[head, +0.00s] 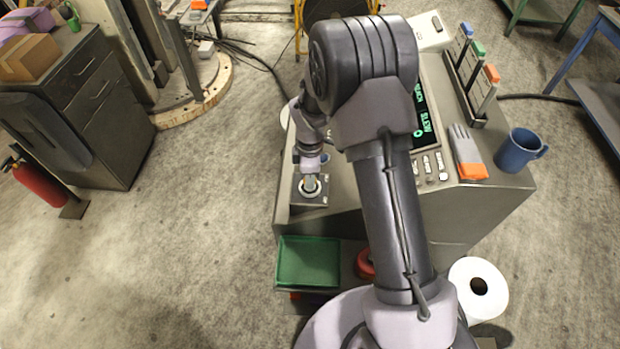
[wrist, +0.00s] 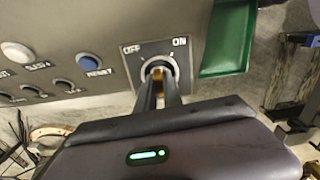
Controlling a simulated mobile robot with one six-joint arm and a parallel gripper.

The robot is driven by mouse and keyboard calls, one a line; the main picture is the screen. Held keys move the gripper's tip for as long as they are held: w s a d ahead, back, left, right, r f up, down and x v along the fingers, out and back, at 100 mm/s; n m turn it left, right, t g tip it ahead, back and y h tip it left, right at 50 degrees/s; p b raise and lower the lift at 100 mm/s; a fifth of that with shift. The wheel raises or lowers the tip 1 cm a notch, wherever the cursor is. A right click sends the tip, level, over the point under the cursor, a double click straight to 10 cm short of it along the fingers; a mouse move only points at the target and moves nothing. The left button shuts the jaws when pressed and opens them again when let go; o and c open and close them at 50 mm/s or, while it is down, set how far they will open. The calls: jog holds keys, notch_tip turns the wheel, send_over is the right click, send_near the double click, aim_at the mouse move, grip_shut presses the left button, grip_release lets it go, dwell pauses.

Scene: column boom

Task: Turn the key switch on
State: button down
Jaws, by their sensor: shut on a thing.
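The key switch (wrist: 157,68) sits on a square dark plate marked OFF on the left and ON on the right in the wrist view. In the head view the key switch (head: 311,186) is at the left front of the grey console. My gripper (wrist: 157,78) reaches its narrow fingers to the switch and is shut on the key, of which a small orange-brown part shows between the tips. In the head view my gripper (head: 310,178) points down at the switch. The fingers hide most of the key, so I cannot tell its exact angle.
A blue RESET button (wrist: 88,64) and a white button (wrist: 17,52) are left of the switch plate. A green tray (head: 308,262) lies just in front of the console. A blue mug (head: 516,151) and a glove (head: 466,152) rest on the console's right side.

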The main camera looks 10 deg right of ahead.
jog(key=shift+m+b, duration=0.7)
jog(key=shift+m, duration=1.3)
jog(key=shift+w+m, duration=0.1)
jog(key=shift+m, duration=0.2)
jog(key=shift+r+m+b, duration=0.1)
jog(key=shift+m+b, duration=0.55)
jog(key=shift+m, duration=1.05)
jog(key=c, duration=1.5)
grip_release()
jog(key=shift+o, duration=0.2)
notch_tip(320, 180, up, 17)
jog(key=p, duration=0.3)
jog(key=shift+r, duration=0.15)
